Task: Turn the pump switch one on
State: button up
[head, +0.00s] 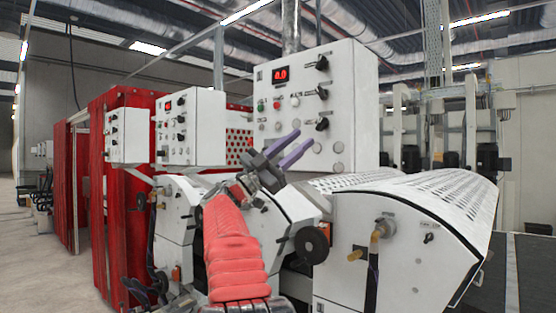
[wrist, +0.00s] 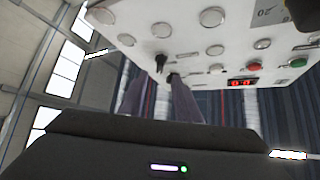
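A white control panel (head: 345,90) stands in the middle of the head view. Several black rotary knobs sit down its right side: an upper knob (head: 322,62), a middle knob (head: 322,93) and a lower knob (head: 322,124). The labels are too small to read, so I cannot tell which knob is pump switch one. My gripper (head: 305,138) is in front of the panel's lower part, its purple fingers apart and empty. In the wrist view, a black knob (wrist: 161,62) and a darker one (wrist: 173,78) show beyond and between the fingertips. I see no contact.
The panel has a red display (head: 281,74), a green button (head: 261,106) and a red button (head: 277,104). Smaller control boxes (head: 190,125) stand left by red curtains (head: 122,200). A perforated roller cover (head: 440,200) and a brass valve (head: 381,229) are at right.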

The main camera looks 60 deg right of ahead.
jog(key=v, duration=0.7)
dwell(0.6)
